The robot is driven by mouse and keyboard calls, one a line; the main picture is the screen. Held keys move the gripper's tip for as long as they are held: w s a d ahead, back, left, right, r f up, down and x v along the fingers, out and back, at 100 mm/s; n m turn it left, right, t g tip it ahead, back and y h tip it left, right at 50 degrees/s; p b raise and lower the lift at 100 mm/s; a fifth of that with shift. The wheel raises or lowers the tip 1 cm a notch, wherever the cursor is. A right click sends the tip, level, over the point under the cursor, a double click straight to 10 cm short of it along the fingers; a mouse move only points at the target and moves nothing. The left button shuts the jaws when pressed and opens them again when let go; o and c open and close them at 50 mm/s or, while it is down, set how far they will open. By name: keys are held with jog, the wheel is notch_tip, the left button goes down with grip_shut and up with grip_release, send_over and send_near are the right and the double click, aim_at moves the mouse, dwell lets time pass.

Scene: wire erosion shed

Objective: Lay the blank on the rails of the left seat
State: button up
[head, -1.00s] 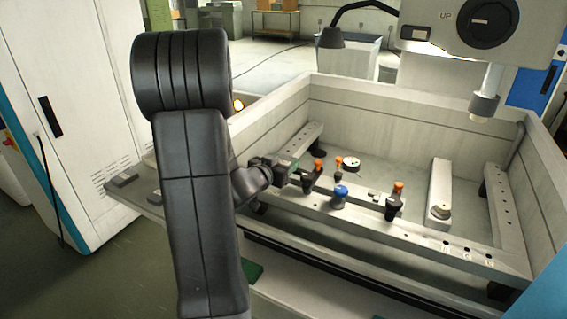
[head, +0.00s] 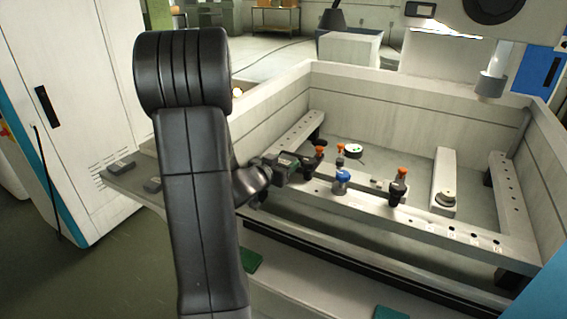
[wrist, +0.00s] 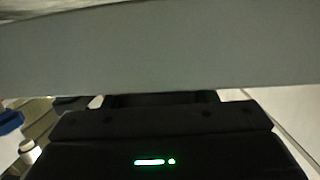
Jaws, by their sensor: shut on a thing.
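My gripper (head: 292,170) is at the left end of the tank's front beam, beside the left orange-topped clamp (head: 319,158). In the wrist view a plain grey slab, which I take for the blank (wrist: 160,55), spans the whole width right in front of the dark gripper body. The gripper is shut on it. The blank cannot be made out in the head view, and its ends and underside are out of sight. I cannot tell whether it touches the beam. The rails of the left seat are too small or hidden to pick out.
The front beam (head: 440,231) carries a blue knob (head: 343,175) and another orange-topped clamp (head: 399,185). A pale bar (head: 445,175) and a holed side rail (head: 513,205) stand to the right. A round disc (head: 353,151) lies behind. The tank walls (head: 400,95) enclose this area.

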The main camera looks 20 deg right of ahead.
jog(key=shift+f, duration=0.25)
jog(key=o, duration=1.4)
jog(key=shift+o, duration=1.1)
jog(key=shift+f, duration=0.1)
jog(key=v, duration=1.4)
jog(key=shift+w+d, duration=0.1)
jog(key=shift+w, duration=0.1)
